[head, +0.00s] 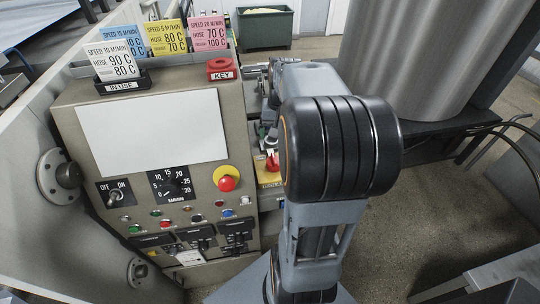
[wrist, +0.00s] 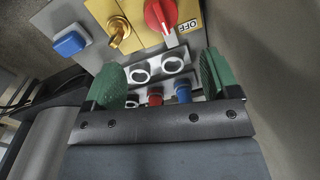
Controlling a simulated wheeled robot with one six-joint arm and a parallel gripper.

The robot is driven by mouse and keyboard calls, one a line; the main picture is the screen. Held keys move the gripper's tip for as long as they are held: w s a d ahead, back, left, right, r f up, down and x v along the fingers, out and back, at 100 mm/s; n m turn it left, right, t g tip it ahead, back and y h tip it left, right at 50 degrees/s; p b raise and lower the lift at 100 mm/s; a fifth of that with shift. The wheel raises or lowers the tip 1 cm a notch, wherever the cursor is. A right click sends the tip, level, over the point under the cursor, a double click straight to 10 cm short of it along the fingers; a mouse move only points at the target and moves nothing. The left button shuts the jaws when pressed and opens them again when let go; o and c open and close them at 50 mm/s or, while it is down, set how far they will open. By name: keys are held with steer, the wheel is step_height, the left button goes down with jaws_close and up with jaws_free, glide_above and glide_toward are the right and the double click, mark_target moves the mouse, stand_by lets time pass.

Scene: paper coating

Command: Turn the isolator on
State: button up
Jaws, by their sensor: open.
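The isolator is a red rotary handle (head: 272,162) on a yellow plate, right of the grey control panel in the head view. In the wrist view the red handle (wrist: 160,14) is at the top edge, partly cut off, beside a white OFF label (wrist: 187,26). My gripper (wrist: 162,70) is open and empty, with its green fingers wide apart. The handle lies beyond the fingertips in the picture and is not between them. In the head view my arm hides most of the gripper.
A brass-coloured knob (wrist: 118,32) on yellow and a blue button (wrist: 70,43) sit left of the handle. Pale round fittings (wrist: 172,64) show between the fingers. The control panel (head: 150,130) has an OFF/ON switch (head: 115,198) and a red-and-yellow emergency button (head: 226,181). A large metal roll (head: 410,50) stands at right.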

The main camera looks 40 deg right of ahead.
mark_target(275, 158)
steer(key=f, duration=1.2)
steer(key=shift+w+a+f, duration=0.1)
steer(key=shift+w+a, duration=0.05)
steer(key=shift+a, duration=0.25)
